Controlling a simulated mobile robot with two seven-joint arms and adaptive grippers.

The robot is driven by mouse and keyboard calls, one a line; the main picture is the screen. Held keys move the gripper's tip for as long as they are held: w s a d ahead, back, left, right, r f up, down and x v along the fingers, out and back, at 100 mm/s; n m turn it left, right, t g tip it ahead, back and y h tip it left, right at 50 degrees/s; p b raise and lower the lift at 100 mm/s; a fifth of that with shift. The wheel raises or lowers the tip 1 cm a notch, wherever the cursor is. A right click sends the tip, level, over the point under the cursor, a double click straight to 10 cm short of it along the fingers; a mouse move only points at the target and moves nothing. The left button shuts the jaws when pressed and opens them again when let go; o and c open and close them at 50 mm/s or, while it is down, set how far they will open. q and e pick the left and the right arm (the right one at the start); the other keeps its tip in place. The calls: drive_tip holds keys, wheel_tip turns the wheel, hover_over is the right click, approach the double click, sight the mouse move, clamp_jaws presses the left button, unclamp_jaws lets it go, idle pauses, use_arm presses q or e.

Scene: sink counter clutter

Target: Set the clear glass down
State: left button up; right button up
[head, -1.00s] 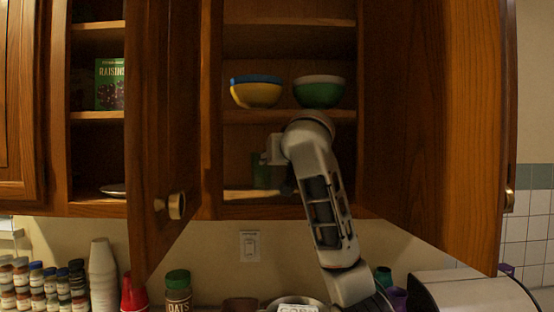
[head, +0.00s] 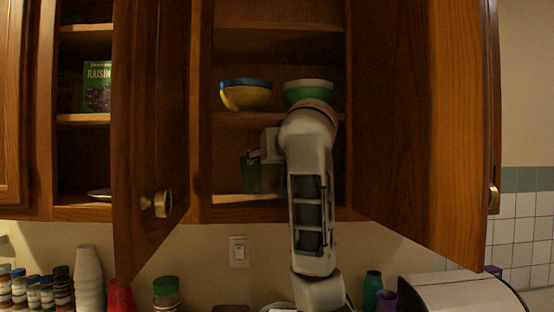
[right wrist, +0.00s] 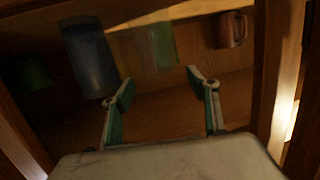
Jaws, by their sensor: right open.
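A pale, see-through upright shape that looks like the clear glass (right wrist: 162,45) stands inside the cabinet in the right wrist view. My right gripper (right wrist: 160,86) is open, its two fingers spread on either side in front of the glass, with nothing clearly held between them. In the head view my right arm reaches up into the open cabinet, and the right gripper (head: 270,145) is at the lower compartment, partly hidden by the wrist. I cannot tell whether a finger touches the glass. My left gripper is not in view.
A tall blue-grey cup (right wrist: 88,58) and a reddish mug (right wrist: 230,30) flank the glass. Stacked yellow-blue bowls (head: 246,95) and a green bowl (head: 308,91) sit on the shelf above. Open cabinet doors (head: 152,110) (head: 455,130) stand on both sides.

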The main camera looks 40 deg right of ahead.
drive_tip(key=b+v, duration=0.1)
drive_tip(key=v, duration=0.5)
drive_tip(key=shift+s, duration=0.2)
idle(0.4)
